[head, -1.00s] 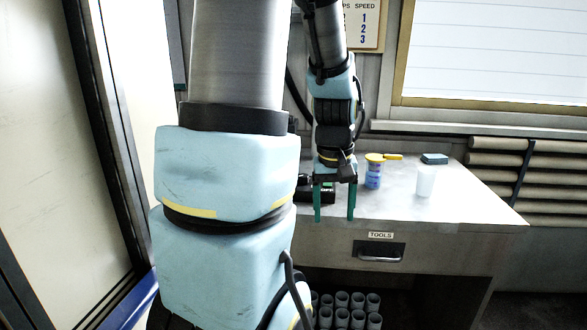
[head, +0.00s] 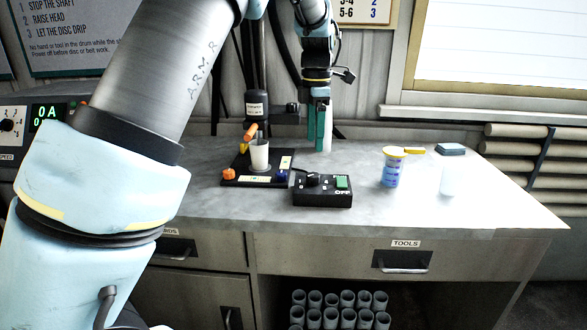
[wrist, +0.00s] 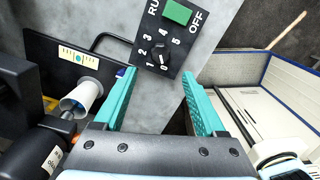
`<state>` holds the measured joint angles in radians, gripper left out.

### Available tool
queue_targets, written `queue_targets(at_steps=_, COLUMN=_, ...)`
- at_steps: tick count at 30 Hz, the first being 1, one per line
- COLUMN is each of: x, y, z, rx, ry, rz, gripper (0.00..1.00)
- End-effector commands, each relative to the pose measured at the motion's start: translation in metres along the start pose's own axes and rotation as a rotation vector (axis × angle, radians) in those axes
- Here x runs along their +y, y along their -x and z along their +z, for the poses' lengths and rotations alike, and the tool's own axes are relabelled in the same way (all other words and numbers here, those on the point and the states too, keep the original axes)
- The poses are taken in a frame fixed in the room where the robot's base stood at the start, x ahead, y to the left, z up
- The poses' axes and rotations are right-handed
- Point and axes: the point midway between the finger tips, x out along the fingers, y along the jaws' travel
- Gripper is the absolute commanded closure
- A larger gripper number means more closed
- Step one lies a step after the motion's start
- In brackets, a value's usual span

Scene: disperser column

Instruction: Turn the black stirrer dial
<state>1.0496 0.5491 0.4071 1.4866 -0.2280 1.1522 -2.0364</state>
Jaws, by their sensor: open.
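The black stirrer dial (head: 313,179) sits on top of a black control box (head: 330,199) with a green switch and the word OFF, on the grey bench. In the wrist view the dial (wrist: 160,55) is ringed by numbers, and its pointer is hard to read. My gripper (head: 319,150) is open and empty, its teal fingers pointing down, above and behind the box in the head view. In the wrist view the dial appears just beyond the gap between the fingertips (wrist: 157,77), apart from them.
A stirrer stand (head: 255,105) with a white cup (head: 259,156) on a black base (head: 235,178) stands left of the box. A blue tub (head: 391,170) and a translucent cup (head: 448,178) stand to the right. The bench front is clear.

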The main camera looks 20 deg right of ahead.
Motion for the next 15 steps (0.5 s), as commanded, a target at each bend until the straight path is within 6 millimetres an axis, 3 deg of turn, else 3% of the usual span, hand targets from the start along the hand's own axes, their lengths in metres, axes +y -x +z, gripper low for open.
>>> queue_targets(at_steps=15, x=0.0, y=-0.085, z=-0.002, rx=0.002, ry=0.0, rz=-0.002, gripper=0.27)
